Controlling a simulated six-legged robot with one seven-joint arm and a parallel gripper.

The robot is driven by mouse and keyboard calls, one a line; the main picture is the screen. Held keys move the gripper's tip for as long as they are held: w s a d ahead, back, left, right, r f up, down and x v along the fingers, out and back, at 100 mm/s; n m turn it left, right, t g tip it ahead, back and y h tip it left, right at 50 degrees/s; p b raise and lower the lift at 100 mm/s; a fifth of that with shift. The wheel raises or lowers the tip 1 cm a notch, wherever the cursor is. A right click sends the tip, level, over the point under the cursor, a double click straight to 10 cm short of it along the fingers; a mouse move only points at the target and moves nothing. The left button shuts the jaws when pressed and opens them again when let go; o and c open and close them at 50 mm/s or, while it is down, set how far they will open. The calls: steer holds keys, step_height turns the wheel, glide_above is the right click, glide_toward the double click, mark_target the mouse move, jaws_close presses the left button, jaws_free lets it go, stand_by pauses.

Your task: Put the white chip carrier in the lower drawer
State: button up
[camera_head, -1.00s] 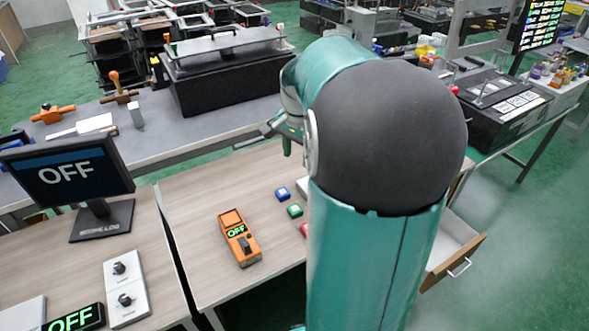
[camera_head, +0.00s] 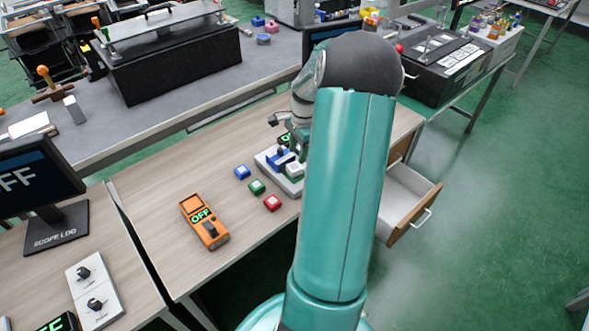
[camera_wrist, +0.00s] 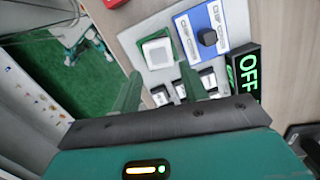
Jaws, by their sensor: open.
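The white chip carrier (camera_wrist: 157,52) is a small square piece on a green seat of a pale fixture board (camera_wrist: 130,38) in the wrist view. In the head view my gripper (camera_head: 291,134) is over the board, partly hidden by my arm. An open drawer (camera_head: 428,207) with a wood front and white inside juts out at the table's right side; its inside looks empty where visible.
Blue (camera_head: 242,172), green (camera_head: 257,187) and red (camera_head: 272,203) buttons and an orange meter reading OFF (camera_head: 204,221) are left of the board. A lit OFF display (camera_wrist: 244,72) stands right of the board in the wrist view. A monitor (camera_head: 38,185) is at far left.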

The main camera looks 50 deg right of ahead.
mark_target(295, 166)
steer(key=f, duration=0.3)
steer(key=a+f, duration=0.1)
steer(key=f, duration=0.1)
steer(key=shift+w+f, duration=0.15)
steer(key=shift+f, duration=0.15)
steer(key=c, duration=0.7)
steer(key=shift+r, duration=0.1)
